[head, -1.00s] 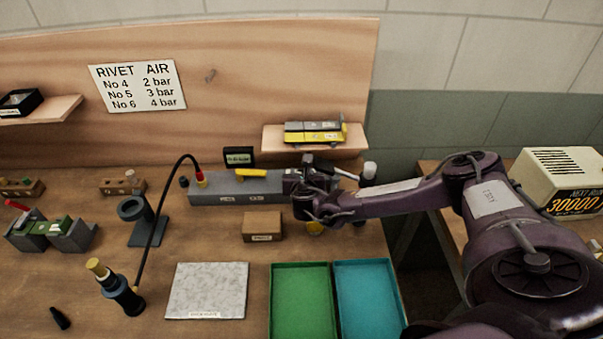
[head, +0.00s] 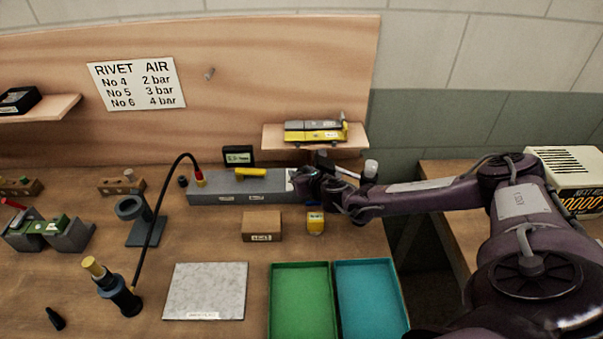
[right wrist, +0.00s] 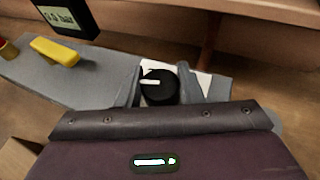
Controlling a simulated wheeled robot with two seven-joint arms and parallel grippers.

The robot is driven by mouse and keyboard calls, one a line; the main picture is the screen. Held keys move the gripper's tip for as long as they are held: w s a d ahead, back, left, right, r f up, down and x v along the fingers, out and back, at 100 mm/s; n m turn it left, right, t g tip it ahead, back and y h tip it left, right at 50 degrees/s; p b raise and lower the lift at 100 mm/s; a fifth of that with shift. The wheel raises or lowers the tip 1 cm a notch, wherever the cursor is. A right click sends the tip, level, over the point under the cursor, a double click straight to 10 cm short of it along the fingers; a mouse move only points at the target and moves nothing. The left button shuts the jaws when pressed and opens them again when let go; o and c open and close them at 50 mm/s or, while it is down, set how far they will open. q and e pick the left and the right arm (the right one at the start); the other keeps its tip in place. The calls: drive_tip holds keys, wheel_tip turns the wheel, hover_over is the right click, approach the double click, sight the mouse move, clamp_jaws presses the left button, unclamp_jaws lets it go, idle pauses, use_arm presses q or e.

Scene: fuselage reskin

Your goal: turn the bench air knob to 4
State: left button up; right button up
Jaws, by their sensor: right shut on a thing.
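The bench air knob (right wrist: 160,90) is black with a white pointer mark and sits on a pale plate at the right end of the grey air unit (head: 240,198). My right gripper (head: 304,183) is shut on the knob, one finger on each side, as the right wrist view shows. In that view the white mark points left. A small black pressure display (right wrist: 66,17) stands behind the unit; its "bar" reading is too blurred to be sure of. In the head view my gripper hides the knob. My left gripper is not in view.
A yellow lever (head: 250,174) lies on the unit, with a red-tipped hose (head: 198,175) at its left end. A brown box (head: 262,226) and a small yellow block (head: 315,222) stand in front. Green (head: 272,300) and blue (head: 398,300) trays lie nearer. A shelf (head: 271,138) is behind.

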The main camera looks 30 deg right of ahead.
drive_tip(key=o, duration=1)
drive_tip(key=shift+c, duration=0.2)
drive_tip(key=shift+r+h, duration=0.1)
drive_tip(key=shift+h, duration=0.2)
